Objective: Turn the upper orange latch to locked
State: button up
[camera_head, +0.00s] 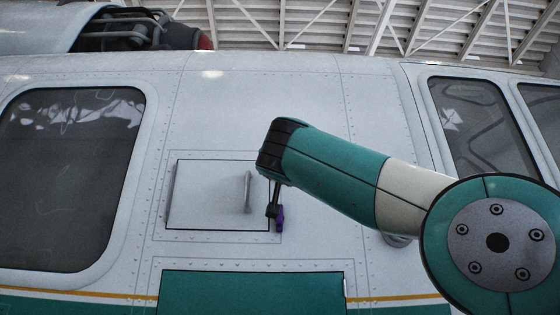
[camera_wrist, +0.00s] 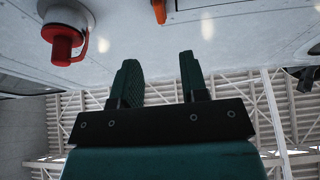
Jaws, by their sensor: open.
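An orange latch (camera_wrist: 159,11) shows at the top edge of the wrist view, partly cut off, beside the edge of a panel. I cannot tell from this view whether it is the upper one. My gripper (camera_wrist: 158,62) is open and empty, its two green-padded fingers apart and clear of the latch. In the head view my gripper (camera_head: 272,202) is at the right edge of a square hatch (camera_head: 208,205) on the white fuselage. No orange latch shows there; the gripper and arm cover part of that edge. A small purple piece (camera_head: 280,219) shows right beside the fingers.
A grey handle (camera_head: 247,192) stands on the hatch near its right side. A red fitting (camera_wrist: 63,42) on a pale round base sticks out at the wrist view's upper left. A green panel (camera_head: 250,293) lies below the hatch; windows (camera_head: 70,180) flank the area.

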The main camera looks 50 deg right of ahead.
jog(key=p+x, duration=0.7)
jog(key=x, duration=0.5)
jog(key=shift+w+d+p, duration=0.3)
grip_shut()
